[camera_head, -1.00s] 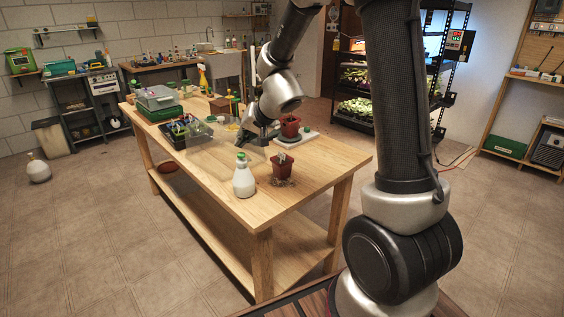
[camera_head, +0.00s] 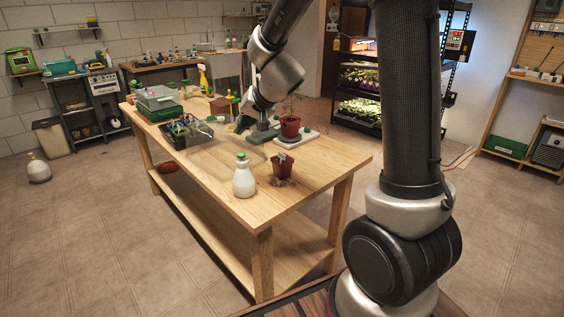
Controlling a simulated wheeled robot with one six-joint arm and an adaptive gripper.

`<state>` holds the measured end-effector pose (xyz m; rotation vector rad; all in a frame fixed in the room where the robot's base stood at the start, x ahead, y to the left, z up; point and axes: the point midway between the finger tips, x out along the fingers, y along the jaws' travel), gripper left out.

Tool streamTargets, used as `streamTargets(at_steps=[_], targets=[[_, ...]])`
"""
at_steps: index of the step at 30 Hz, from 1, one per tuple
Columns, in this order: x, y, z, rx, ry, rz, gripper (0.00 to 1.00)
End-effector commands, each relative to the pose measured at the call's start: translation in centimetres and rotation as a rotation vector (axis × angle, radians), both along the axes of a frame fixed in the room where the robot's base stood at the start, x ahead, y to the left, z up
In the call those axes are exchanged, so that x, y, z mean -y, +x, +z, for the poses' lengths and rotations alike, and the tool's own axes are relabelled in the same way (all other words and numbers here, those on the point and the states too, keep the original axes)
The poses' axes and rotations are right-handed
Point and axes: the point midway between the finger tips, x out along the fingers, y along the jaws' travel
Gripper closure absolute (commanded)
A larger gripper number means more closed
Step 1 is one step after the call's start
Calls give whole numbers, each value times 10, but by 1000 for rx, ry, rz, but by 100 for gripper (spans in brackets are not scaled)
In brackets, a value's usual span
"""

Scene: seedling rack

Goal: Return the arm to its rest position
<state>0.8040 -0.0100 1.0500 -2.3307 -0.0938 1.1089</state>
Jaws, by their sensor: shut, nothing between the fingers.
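My gripper (camera_head: 241,127) is shut and empty, at the end of my arm, which reaches from the right over the far half of the wooden workbench (camera_head: 318,171). It is above the bench top, between the seedling tray (camera_head: 185,133) on its left and the potted seedling on its right. The gripper is small in this view and the exact gap to the bench cannot be told. A red-brown pot with a seedling (camera_head: 290,126) stands on a pale flat plate (camera_head: 297,140) right of the gripper. A second red-brown pot (camera_head: 282,165) stands nearer, with loose soil at its base.
A white bottle with a green cap (camera_head: 243,177) stands near the front edge. A grey-lidded green crate (camera_head: 159,104) and a yellow spray bottle (camera_head: 203,79) are farther back. A black plant rack (camera_head: 360,95) stands behind the bench. The bench's right front is clear.

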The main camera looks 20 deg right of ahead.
Motion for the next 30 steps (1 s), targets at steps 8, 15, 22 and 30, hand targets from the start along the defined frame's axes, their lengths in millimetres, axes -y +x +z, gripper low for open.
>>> streamTargets(at_steps=[8,15,22,30], targets=[[-1,-1,-1,-10,18,-11,100],[-6,-76,-28,-247,20,150,100],[43,-199,-1,-430,-156,304,100],[123,-317,40,-459,-439,317,100]])
